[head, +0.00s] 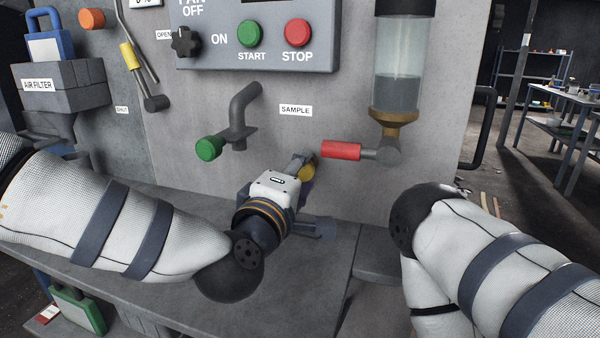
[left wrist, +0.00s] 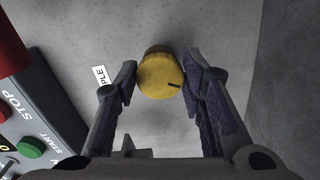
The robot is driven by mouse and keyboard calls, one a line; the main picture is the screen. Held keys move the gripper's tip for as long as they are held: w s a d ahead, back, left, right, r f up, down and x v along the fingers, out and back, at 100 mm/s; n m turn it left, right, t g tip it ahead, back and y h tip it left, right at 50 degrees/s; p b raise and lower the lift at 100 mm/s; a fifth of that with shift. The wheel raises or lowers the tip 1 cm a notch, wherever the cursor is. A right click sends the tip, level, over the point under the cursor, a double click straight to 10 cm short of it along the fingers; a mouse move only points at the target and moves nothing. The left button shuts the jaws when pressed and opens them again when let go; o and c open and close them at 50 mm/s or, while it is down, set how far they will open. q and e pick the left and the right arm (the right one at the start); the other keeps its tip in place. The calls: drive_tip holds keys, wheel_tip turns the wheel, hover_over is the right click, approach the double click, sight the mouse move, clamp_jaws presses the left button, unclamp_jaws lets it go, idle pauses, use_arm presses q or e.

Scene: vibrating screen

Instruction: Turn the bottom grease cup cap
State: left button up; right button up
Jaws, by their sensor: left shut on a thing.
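The yellow grease cup cap (left wrist: 162,76) shows in the left wrist view as a round knob with a short dark mark near its right edge. In the head view only a bit of the cap (head: 308,172) shows past my left gripper, low on the grey panel below the SAMPLE label. My left gripper (left wrist: 160,82) is shut on the cap, with one finger on each side of it. In the head view the left gripper (head: 302,168) reaches to the panel, and its fingers are partly hidden. My right arm shows at the right, but its gripper is out of view.
A red-handled valve (head: 342,150) under a glass oil reservoir (head: 398,75) is close to the upper right of my left gripper. A green-knobbed sample tap (head: 210,148) sticks out at the left. The START and STOP box (head: 258,62) is above. A grey ledge (head: 180,290) runs below.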

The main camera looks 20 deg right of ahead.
use_arm(q)
drive_tip(key=m, duration=0.6)
idle(0.6)
drive_tip(key=o, duration=1.2)
drive_tip(key=shift+c, duration=0.2)
drive_tip(key=v, duration=1.2)
